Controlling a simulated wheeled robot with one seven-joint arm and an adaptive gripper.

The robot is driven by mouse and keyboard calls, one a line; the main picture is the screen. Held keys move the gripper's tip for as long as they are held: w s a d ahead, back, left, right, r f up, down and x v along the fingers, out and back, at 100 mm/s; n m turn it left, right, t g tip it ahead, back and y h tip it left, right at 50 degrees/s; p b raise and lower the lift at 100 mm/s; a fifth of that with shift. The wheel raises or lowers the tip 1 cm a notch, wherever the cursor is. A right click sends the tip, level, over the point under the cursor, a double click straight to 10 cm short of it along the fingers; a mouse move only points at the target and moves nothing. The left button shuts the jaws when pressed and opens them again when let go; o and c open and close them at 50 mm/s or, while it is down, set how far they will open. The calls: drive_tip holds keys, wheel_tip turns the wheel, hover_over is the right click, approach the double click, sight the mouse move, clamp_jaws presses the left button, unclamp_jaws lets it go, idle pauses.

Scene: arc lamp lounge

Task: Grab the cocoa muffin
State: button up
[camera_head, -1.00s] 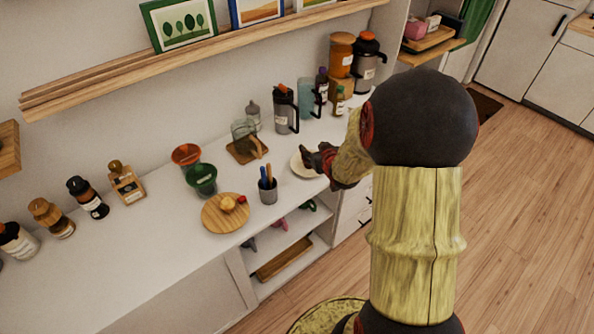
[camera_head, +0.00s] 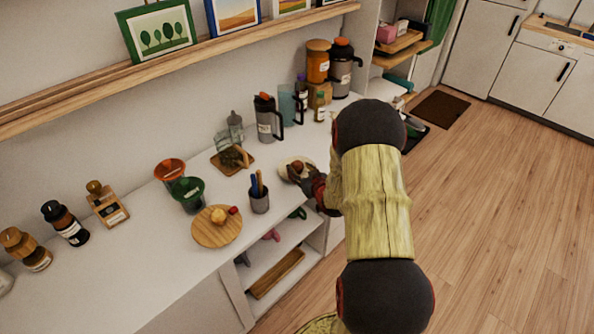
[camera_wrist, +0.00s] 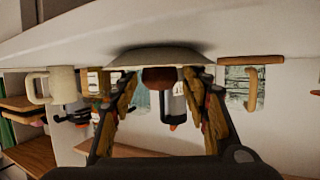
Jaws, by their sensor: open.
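The cocoa muffin (camera_head: 297,166) is a small brown lump on a pale round plate (camera_head: 283,164) near the counter's front edge. In the wrist view, which looks upside down, the muffin (camera_wrist: 160,78) hangs from the plate (camera_wrist: 190,57), between the two fingers. My gripper (camera_head: 302,177) is at the plate, its fingers open at the muffin's near side and partly covering it in the head view. In the wrist view the open fingers of my gripper (camera_wrist: 164,80) lie on either side of the muffin; I cannot tell whether they touch it.
A grey cup with utensils (camera_head: 259,198) stands left of the plate. A round wooden board (camera_head: 212,231) with small food items is farther left. Behind are a square board with a glass (camera_head: 229,163) and a French press (camera_head: 267,122). The counter around the plate is fairly clear.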

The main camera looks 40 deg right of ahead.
drive_tip(key=shift+x, duration=0.85)
drive_tip(key=shift+c, duration=0.6)
drive_tip(key=c, duration=0.7)
drive_tip(key=shift+c, duration=0.3)
